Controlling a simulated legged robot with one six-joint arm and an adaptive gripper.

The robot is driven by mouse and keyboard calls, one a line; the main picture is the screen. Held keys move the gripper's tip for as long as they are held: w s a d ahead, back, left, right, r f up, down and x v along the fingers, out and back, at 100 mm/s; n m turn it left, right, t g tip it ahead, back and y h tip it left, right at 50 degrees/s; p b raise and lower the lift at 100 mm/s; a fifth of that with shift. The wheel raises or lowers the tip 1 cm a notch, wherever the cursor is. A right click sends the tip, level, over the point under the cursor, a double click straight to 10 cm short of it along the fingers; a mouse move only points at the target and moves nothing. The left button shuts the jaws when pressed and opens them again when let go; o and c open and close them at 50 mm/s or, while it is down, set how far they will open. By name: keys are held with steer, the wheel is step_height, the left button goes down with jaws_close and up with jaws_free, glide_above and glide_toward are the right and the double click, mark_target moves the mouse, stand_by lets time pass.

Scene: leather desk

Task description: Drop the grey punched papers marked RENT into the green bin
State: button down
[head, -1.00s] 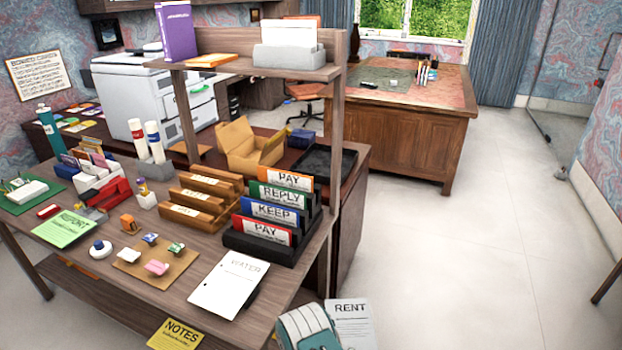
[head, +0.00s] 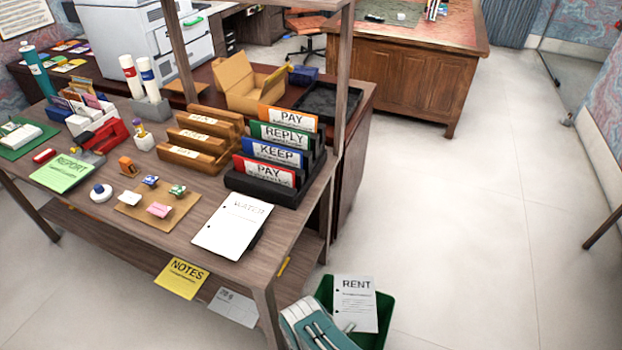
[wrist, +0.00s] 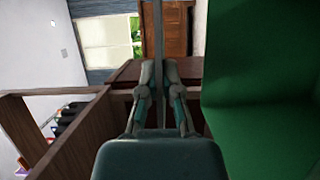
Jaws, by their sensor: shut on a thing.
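The grey RENT papers (head: 354,298) are upright, punched with holes on the left side, and held in my gripper (head: 347,328). In the head view they overlap the opening of the green bin (head: 385,322), which stands on the floor at the right end of the desk. How deep they reach into the bin I cannot tell. In the wrist view my gripper (wrist: 158,78) is shut on the papers, seen edge-on as a thin grey strip (wrist: 158,30). The green bin wall (wrist: 262,60) fills the right side there, close to the fingers.
The wooden desk (head: 80,200) with white WATER papers (head: 232,225) and a black rack of labelled folders (head: 262,190) stands left of the bin. Yellow NOTES papers (head: 181,277) and grey papers (head: 233,306) lie below its front edge. The floor (head: 480,240) to the right is clear.

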steer(key=shift+f, duration=0.45)
steer(key=shift+d, duration=0.15)
steer(key=c, duration=0.7)
jaws_free()
steer(key=v, duration=0.7)
steer(key=shift+s+a, duration=0.2)
steer(key=shift+a, duration=0.1)
